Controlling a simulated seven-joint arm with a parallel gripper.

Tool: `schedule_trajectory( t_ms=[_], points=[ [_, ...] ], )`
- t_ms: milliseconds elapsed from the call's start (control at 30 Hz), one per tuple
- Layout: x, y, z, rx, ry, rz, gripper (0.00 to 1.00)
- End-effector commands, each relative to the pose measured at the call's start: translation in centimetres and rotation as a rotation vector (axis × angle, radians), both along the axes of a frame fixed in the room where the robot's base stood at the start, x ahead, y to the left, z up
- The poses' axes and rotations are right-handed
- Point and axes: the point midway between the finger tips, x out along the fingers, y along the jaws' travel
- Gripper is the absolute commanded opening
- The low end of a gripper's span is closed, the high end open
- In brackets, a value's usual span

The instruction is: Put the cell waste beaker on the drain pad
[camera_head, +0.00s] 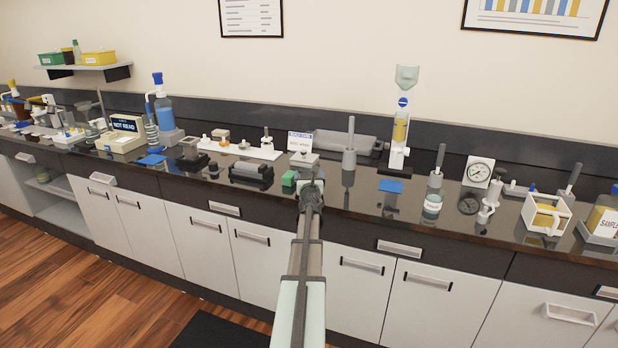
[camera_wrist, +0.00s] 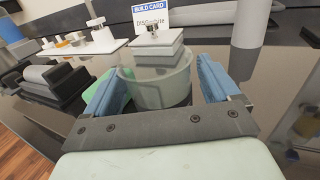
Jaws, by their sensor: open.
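A clear, round beaker (camera_wrist: 155,92) stands between the two blue fingers of my gripper (camera_wrist: 162,82) in the wrist view. The fingers are open on either side of it, and I see no firm grip. Its lower part is hidden by the gripper body, and I cannot read a label on it. In the head view my gripper (camera_head: 311,188) is over the front of the bench and mostly covers the beaker. Two flat blue pads lie on the bench, one right of my gripper (camera_head: 391,186) and one far left (camera_head: 151,160); I cannot tell which is the drain pad.
Just behind the beaker is a grey stepped block (camera_wrist: 155,52) with a build card (camera_head: 300,141). A grey cylinder (camera_head: 349,158) and a tall stand (camera_head: 399,155) are to the right.

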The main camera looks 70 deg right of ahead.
Motion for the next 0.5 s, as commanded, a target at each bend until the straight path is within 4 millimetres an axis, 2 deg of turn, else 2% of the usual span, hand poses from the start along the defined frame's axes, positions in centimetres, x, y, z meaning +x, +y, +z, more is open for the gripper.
schedule_trajectory(
  t_ms=[267, 500],
  points=[
    [-0.2, 0.5, 0.0, 0.0, 0.0, 0.0, 0.89],
    [-1.2, 3.1, 0.0, 0.0, 0.0, 0.0, 0.89]
  ],
)
